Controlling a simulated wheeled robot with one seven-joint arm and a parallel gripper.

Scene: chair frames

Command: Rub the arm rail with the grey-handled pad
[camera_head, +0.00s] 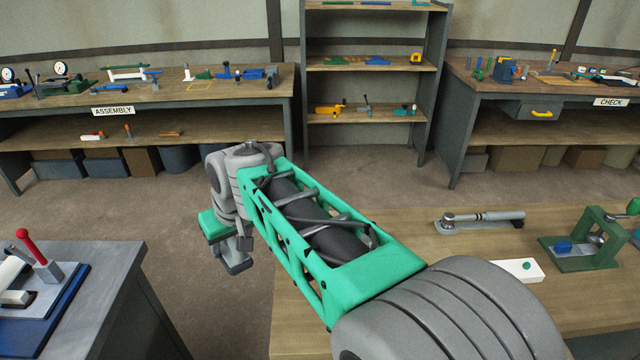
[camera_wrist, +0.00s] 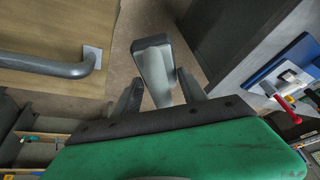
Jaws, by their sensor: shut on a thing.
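My gripper (camera_wrist: 159,92) is shut on the grey-handled pad (camera_wrist: 154,62), a grey block that sticks out beyond the fingers in the wrist view. In the head view my gripper (camera_head: 236,256) hangs over the floor gap, left of the wooden bench; the pad is hard to make out there. The arm rail (camera_wrist: 62,69) is a bent grey tube in the wrist view, at upper left, ending at a pale plate on the wooden top. The pad is to the right of the rail and apart from it.
A grey cabinet (camera_head: 105,275) with a red-handled device (camera_head: 38,262) stands at left. Floor lies between them.

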